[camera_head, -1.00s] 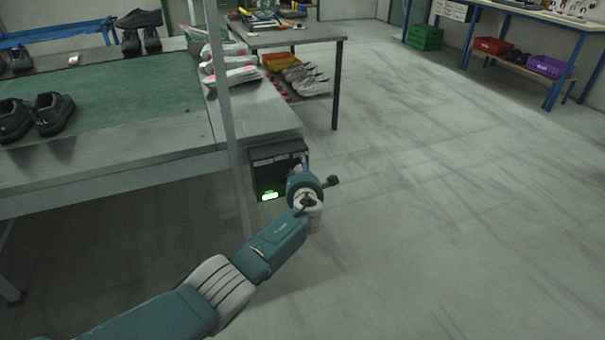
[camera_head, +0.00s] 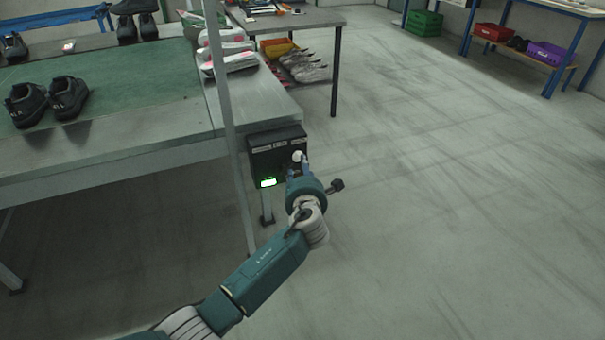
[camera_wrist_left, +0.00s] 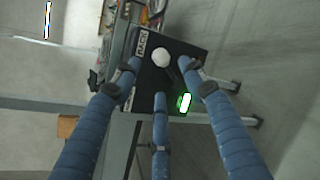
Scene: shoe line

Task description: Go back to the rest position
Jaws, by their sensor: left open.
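My left arm reaches in from the bottom of the head view. Its gripper (camera_head: 300,168) is in front of the black control box (camera_head: 272,147) at the end of the conveyor table. In the left wrist view the three blue fingers of the left gripper (camera_wrist_left: 160,95) are spread open, with nothing held between them. The box (camera_wrist_left: 188,58) lies beyond the fingertips, with a white round knob (camera_wrist_left: 161,58) and a lit green indicator (camera_wrist_left: 184,102). The green light (camera_head: 268,183) also shows in the head view. I cannot tell whether a fingertip touches the box. My right gripper is not in view.
The conveyor table (camera_head: 150,137) carries a pair of black shoes (camera_head: 68,98). A metal post (camera_head: 225,110) stands close left of my arm. A grey table (camera_head: 300,20) is behind. Open floor (camera_head: 450,200) lies to the right.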

